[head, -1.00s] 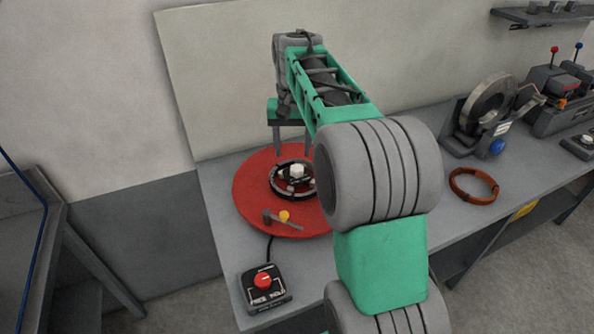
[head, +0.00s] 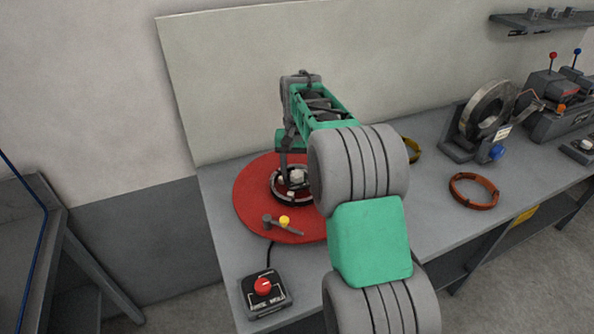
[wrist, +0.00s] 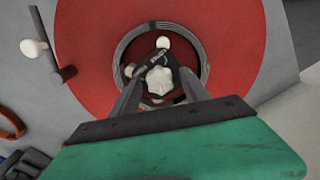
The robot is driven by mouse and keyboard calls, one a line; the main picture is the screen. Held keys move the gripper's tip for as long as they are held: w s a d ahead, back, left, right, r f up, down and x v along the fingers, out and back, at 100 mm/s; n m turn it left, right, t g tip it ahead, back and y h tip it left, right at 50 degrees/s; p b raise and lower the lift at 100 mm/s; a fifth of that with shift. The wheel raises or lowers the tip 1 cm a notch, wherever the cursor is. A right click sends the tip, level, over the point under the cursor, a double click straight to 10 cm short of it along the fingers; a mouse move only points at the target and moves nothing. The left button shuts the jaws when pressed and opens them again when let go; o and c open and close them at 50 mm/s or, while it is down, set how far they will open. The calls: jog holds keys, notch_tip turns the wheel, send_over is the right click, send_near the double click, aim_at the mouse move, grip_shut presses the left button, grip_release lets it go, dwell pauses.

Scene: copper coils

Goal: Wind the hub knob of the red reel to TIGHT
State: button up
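The red reel (head: 255,205) lies flat on the grey bench, a broad red disc with a dark ring-shaped hub. The pale lobed hub knob (wrist: 159,80) is at the hub's centre; in the head view it is partly hidden by my fingers. My gripper (wrist: 160,72) points down over the hub, with one finger on each side of the knob. The fingers look apart, and I cannot tell whether they touch it. Dark plates with small lettering show beside the knob, too small to read. Two smaller pale knobs also show on the hub.
A dark lever and yellow knob (head: 284,220) are near the reel's front. A control box with a red button (head: 263,287) stands in front. A copper-coloured coil (head: 473,191), a metal coil on a stand (head: 487,108) and a yellowish coil (head: 412,150) are to the right.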

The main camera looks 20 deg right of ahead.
grip_shut()
dwell(0.3)
jog(key=shift+m, duration=0.3)
jog(key=m+p, duration=0.1)
jog(key=m, duration=0.3)
jog(key=shift+r, duration=0.1)
jog(key=m, duration=0.5)
jog(key=shift+p, duration=0.35)
jog(key=m, duration=0.4)
jog(key=shift+m, duration=0.3)
jog(key=m, duration=0.4)
jog(key=shift+p, duration=0.35)
jog(key=shift+m, duration=0.3)
